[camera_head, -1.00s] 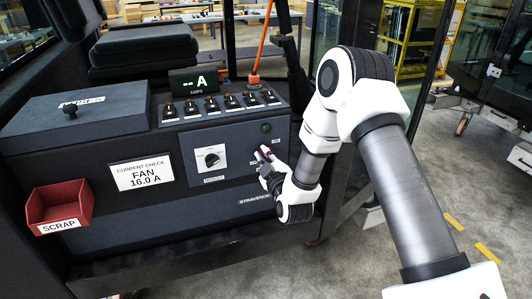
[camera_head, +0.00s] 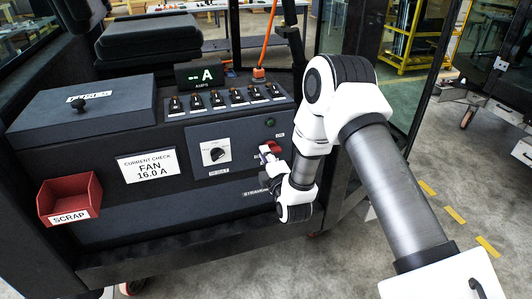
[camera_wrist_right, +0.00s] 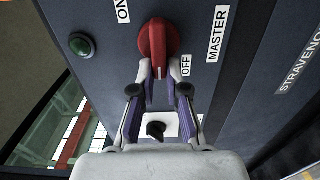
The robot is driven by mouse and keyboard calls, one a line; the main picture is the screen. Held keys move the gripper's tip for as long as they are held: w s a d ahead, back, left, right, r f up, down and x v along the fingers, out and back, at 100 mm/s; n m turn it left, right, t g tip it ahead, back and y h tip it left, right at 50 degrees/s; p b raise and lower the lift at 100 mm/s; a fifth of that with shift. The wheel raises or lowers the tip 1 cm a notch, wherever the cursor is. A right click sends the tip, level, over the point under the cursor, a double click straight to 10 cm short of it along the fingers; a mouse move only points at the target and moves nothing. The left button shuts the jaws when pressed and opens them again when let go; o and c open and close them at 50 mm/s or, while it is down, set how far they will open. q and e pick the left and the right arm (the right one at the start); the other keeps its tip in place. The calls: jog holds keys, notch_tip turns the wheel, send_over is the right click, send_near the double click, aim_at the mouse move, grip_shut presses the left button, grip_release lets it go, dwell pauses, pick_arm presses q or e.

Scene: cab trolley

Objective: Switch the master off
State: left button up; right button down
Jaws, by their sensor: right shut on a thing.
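The red master knob (camera_wrist_right: 157,45) is on the dark panel, with an ON label (camera_wrist_right: 122,10) at its upper left and an OFF label (camera_wrist_right: 186,65) at its lower right in the right wrist view. A MASTER label (camera_wrist_right: 217,34) is beside it. My right gripper (camera_wrist_right: 160,75) is shut on the near end of the knob, one finger on each side. In the head view the knob (camera_head: 272,146) shows just above my right gripper (camera_head: 266,158), which hides part of it. My left gripper is not in view.
A green lamp (camera_head: 270,123) is above the knob. A selector dial (camera_head: 215,152) is to its left, under a row of toggle switches (camera_head: 218,99). The display (camera_head: 202,75) reads "-- A". A black lidded box (camera_head: 80,112) and a red scrap bin (camera_head: 70,199) are further left.

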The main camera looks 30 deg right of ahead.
dwell(0.4)
jog(key=c, duration=1.2)
grip_release()
jog(key=v, duration=1.2)
